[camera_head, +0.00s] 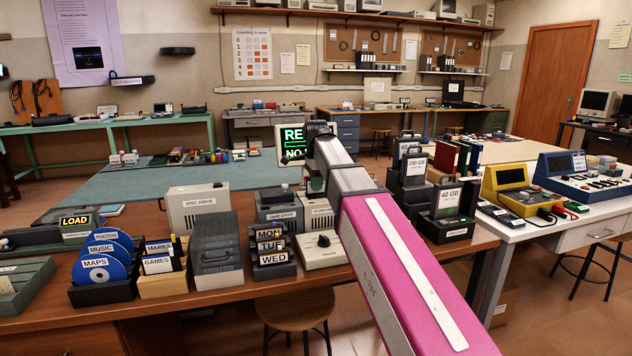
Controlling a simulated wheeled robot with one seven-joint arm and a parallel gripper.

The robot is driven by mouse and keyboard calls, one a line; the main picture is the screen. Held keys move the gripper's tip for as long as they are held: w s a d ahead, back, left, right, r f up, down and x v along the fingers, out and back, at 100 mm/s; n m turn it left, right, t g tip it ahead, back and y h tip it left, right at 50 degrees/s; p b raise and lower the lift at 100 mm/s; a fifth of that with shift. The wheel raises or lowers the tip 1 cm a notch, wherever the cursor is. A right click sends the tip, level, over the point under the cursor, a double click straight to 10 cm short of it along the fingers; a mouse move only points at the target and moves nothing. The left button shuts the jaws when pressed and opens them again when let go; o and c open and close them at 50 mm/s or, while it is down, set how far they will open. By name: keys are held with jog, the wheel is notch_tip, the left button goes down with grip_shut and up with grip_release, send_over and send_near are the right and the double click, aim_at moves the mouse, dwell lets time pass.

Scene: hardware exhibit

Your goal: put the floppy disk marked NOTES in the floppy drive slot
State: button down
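I cannot make out a floppy disk marked NOTES. A wooden holder (163,281) on the brown table has cards marked MARKS (159,247) and GAMES (157,264). Behind it is a light drive box (197,208) whose label seems to read DISC DRIVE. A dark box (279,208) and a small beige box (317,214) stand to the right, with labels too small to read surely. I cannot tell which has the floppy slot. My gripper (315,184) is above and behind the small beige box, mostly hidden by my arm, so its fingers and any load are unclear.
MON, TUE and WED cartridges (272,258) and a beige knob box (321,249) are near the middle. Dark drive docks (446,226) stand right. A screen (291,143) is partly hidden behind my arm.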

aim_at(316, 192)
jog(key=shift+f, duration=1.75)
jog(key=c, duration=1.3)
grip_release()
jog(key=shift+o, duration=0.2)
jog(key=shift+r, duration=0.1)
jog(key=shift+r, duration=3.95)
